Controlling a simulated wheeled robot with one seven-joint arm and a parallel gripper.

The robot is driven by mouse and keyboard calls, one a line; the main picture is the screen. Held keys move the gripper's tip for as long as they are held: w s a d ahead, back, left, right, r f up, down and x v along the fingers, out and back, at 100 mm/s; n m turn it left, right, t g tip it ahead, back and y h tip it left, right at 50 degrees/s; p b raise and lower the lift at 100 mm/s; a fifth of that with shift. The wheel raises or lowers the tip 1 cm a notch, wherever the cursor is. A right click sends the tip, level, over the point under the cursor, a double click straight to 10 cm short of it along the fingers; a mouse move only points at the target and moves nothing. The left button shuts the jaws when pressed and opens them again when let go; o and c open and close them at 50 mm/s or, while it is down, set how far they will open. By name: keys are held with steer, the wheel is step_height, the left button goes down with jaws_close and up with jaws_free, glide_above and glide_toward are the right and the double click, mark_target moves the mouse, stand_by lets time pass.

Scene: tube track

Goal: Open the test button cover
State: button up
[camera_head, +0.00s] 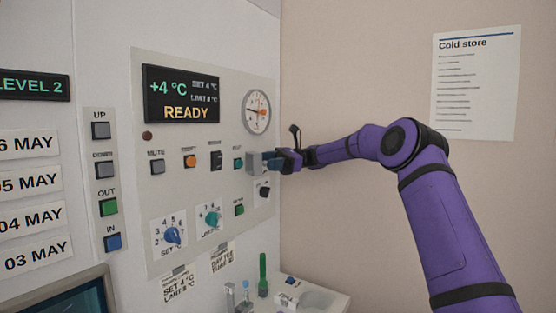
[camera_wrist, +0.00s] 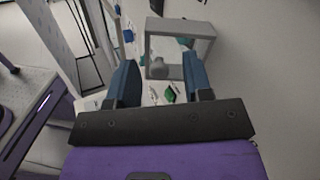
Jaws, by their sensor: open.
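The test button cover is probably the grey box-like guard (camera_head: 256,164) that stands out from the right side of the control panel (camera_head: 200,80). In the wrist view the cover (camera_wrist: 160,44) shows as a grey frame with a see-through face and a round grey part low inside. My gripper (camera_head: 276,161) is at the cover in the head view. In the wrist view my gripper (camera_wrist: 160,68) is open, with its blue fingers apart and the right finger overlapping the cover's right part. I cannot tell whether they touch. The cover looks closed, and the button behind it is not clear.
A black knob (camera_head: 264,192) sits just below the cover, and a green button (camera_head: 238,163) is to its left. The wall (camera_head: 350,60) is close on the right, with a Cold store sheet (camera_head: 475,85). A counter (camera_head: 325,300) with tubes lies below.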

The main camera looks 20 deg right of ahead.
steer(key=s+a+r, duration=0.1)
steer(key=s+r, duration=0.3)
steer(key=s, duration=1.2)
steer(key=shift+r, duration=0.2)
